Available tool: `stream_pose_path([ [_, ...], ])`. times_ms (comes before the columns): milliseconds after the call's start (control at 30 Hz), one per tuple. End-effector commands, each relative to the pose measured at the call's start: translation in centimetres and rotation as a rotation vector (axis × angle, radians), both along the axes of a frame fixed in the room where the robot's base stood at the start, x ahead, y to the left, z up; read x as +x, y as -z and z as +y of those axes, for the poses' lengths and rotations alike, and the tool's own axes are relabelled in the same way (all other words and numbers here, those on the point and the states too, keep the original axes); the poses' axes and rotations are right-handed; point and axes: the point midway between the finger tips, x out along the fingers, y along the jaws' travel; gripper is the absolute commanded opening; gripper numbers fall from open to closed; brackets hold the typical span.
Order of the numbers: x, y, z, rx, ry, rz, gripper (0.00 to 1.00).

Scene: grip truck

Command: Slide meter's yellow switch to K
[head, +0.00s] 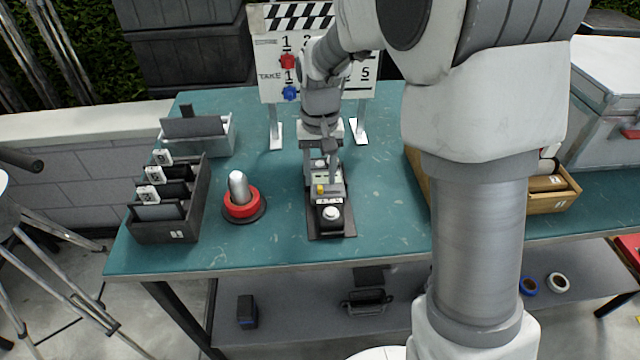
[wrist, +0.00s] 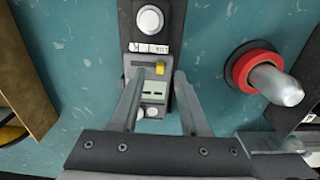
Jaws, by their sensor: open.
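The meter (head: 328,222) is a dark, narrow device lying on the teal table, with a grey panel and a round white button. Its yellow switch (head: 320,189) sits toward the left end of a short slot in the head view. In the wrist view the yellow switch (wrist: 160,68) is at the right end of that slot. A white label strip (wrist: 148,48) lies beside the slot; its letters are too small to read. My gripper (wrist: 158,78) is open, with its fingers on either side of the panel and the switch between their tips. Contact with the switch cannot be told.
A red-ringed silver knob (head: 241,197) stands left of the meter. A black divided box (head: 168,215) is farther left. A clapperboard (head: 277,65) stands behind my gripper. A wooden box (head: 553,198) is at the right. The table is clear close around the meter.

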Motion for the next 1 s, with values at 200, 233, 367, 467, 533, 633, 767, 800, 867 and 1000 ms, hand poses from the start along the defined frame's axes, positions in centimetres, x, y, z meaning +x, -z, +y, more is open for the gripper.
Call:
stream_pose_path([
  [200,0.0,2.2,0.0,0.000,0.000,0.000,0.45],
  [233,0.0,2.3,0.0,0.000,0.000,0.000,0.45],
  [367,0.0,2.4,0.0,0.000,0.000,-0.001,0.45],
  [467,0.0,2.4,0.0,0.000,0.000,-0.001,0.45],
  [533,0.0,2.4,0.0,0.000,0.000,-0.001,0.45],
  [633,0.0,2.4,0.0,0.000,0.000,-0.001,0.27],
  [767,0.0,2.4,0.0,0.000,0.000,-0.001,0.04],
  [800,0.0,2.4,0.0,0.000,0.000,-0.001,0.00],
  [867,0.0,2.4,0.0,0.000,0.000,-0.001,0.00],
  [1000,0.0,2.4,0.0,0.000,0.000,-0.001,0.00],
])
